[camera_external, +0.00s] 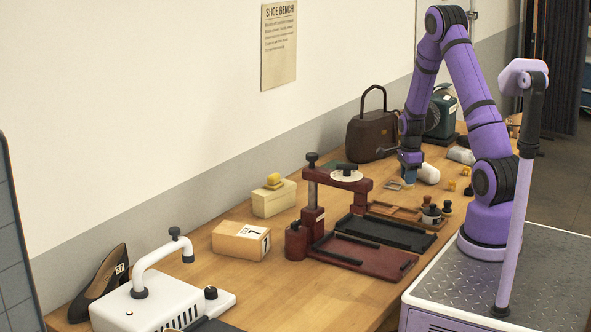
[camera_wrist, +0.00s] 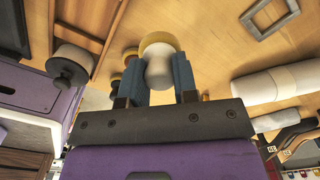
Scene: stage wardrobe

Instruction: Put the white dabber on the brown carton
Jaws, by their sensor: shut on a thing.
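My gripper (camera_external: 409,178) is low over the far part of the bench, beyond the dark red press. In the wrist view its two blue fingers (camera_wrist: 157,82) are shut on the white dabber (camera_wrist: 159,71), which has a white rounded body and a tan-yellow round end. The brown carton (camera_external: 230,243), a small box with a white label marked 7, sits on the bench in the near middle, well apart from my gripper.
The dark red press (camera_external: 322,220) and its black-edged tray (camera_external: 365,257) stand between gripper and carton. A cream box (camera_external: 268,204) bears a yellow block. A white machine (camera_external: 150,309) stands nearest.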

